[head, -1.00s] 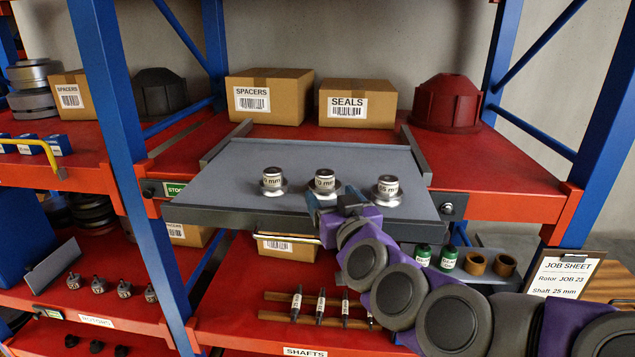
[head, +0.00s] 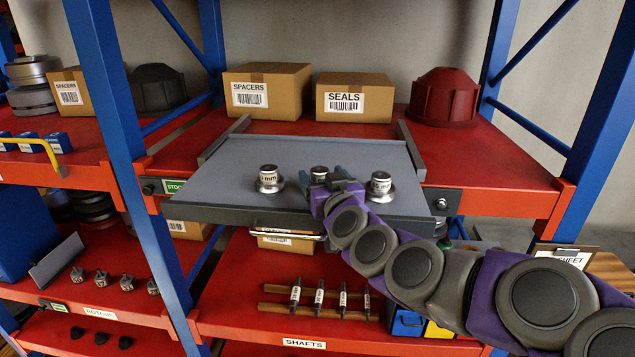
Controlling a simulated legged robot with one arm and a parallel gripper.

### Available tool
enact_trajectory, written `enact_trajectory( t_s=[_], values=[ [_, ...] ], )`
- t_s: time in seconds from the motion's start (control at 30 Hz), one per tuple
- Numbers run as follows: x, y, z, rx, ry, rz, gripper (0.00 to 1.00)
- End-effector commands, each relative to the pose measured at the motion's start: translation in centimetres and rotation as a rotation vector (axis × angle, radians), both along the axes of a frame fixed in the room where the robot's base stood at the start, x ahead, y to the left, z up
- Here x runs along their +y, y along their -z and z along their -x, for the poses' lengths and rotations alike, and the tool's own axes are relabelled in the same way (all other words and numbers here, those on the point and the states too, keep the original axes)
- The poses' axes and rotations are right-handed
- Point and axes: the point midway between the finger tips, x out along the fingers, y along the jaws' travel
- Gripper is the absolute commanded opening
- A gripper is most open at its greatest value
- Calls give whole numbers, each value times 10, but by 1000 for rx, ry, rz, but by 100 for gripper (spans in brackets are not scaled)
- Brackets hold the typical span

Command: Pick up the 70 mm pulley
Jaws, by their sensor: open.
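Three silver pulleys stand upright in a row on the grey pull-out tray (head: 235,165). The left pulley (head: 268,179) and the right pulley (head: 380,187) carry white labels ending in "mm"; their full numbers are too small to read surely. The middle pulley (head: 319,171) is mostly hidden behind my gripper, with only its top showing, and its label cannot be read. My gripper (head: 322,178) is open at the middle pulley, with its blue fingers near either side of it. Whether the fingers touch the pulley cannot be told.
Boxes marked SPACERS (head: 266,90) and SEALS (head: 354,97) and a red housing (head: 444,98) stand behind the tray. Blue uprights (head: 107,85) flank the bay. Shafts (head: 319,297) lie on the shelf below.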

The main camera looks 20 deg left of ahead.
Motion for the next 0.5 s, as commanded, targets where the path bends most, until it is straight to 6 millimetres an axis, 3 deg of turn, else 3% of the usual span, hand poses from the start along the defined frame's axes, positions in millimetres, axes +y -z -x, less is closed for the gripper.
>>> enact_trajectory(
  t_s=[0.07,0.5],
  values=[
    [1,0,0,0,0,0,71],
    [6,2,0,1,0,4,29]
  ],
)
